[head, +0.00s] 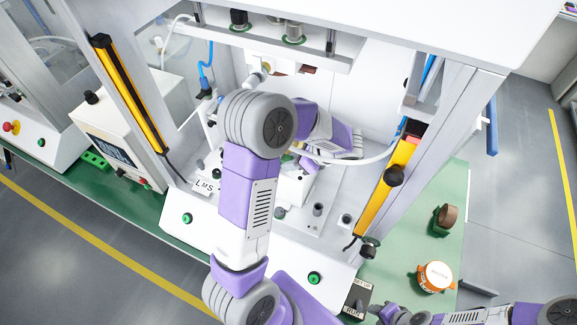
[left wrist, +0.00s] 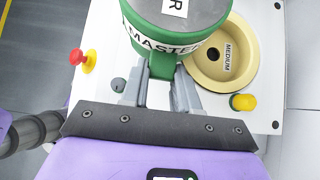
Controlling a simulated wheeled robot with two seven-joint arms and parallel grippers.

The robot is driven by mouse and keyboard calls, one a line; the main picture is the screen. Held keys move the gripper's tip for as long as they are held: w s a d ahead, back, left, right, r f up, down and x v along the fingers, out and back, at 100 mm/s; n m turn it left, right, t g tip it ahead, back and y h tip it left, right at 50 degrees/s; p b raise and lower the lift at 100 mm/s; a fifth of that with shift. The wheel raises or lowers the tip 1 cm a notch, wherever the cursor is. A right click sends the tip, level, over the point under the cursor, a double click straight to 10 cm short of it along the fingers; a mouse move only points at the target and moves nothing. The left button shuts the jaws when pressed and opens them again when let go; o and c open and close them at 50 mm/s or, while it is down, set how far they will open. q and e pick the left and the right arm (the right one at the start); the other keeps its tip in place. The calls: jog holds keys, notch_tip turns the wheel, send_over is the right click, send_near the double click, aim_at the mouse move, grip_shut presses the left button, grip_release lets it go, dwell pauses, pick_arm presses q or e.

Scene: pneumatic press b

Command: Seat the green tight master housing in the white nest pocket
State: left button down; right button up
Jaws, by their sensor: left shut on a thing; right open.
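The green housing (left wrist: 185,38), marked MASTER, fills the top middle of the left wrist view, with a grey top and a white label. My left gripper (left wrist: 160,82) is shut on a green tab at its near side. A cream round pocket (left wrist: 238,78), marked MEDIUM, lies beside and partly behind the housing. A white nest pocket is not visible; the housing hides the surface behind it. In the head view my left arm reaches into the press and hides the housing and gripper. My right gripper (head: 388,312) is open and empty at the lower right.
A white plate (left wrist: 110,45) carries a red knob (left wrist: 78,57) and a yellow knob (left wrist: 242,102). Yellow-and-black light bars (head: 128,92) flank the press opening.

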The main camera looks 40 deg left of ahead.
pick_arm(q)
jog(key=shift+w+a, duration=0.3)
jog(key=shift+w, duration=0.55)
jog(key=shift+w+a+r+p, duration=0.1)
jog(key=shift+w+p, duration=0.15)
jog(key=shift+w, duration=0.25)
jog(key=shift+w+a+r+p, duration=0.1)
jog(key=shift+w+p, duration=0.1)
jog(key=shift+w, duration=0.3)
jog(key=w, duration=0.1)
jog(key=w+a, duration=0.1)
jog(key=w+p, duration=0.1)
jog(key=shift+w+a+f, duration=0.2)
jog(key=shift+a+f, duration=0.05)
jog(key=shift+w+a, duration=0.3)
jog(key=shift+w, duration=0.2)
jog(key=shift+w+f, duration=0.1)
jog(key=shift+w, duration=0.6)
jog(key=shift+d+f, duration=0.1)
jog(key=shift+d+p, duration=0.1)
jog(key=shift+p, duration=0.2)
jog(key=shift+f, duration=0.15)
jog(key=shift+w+r, duration=0.15)
jog(key=shift+r, duration=0.05)
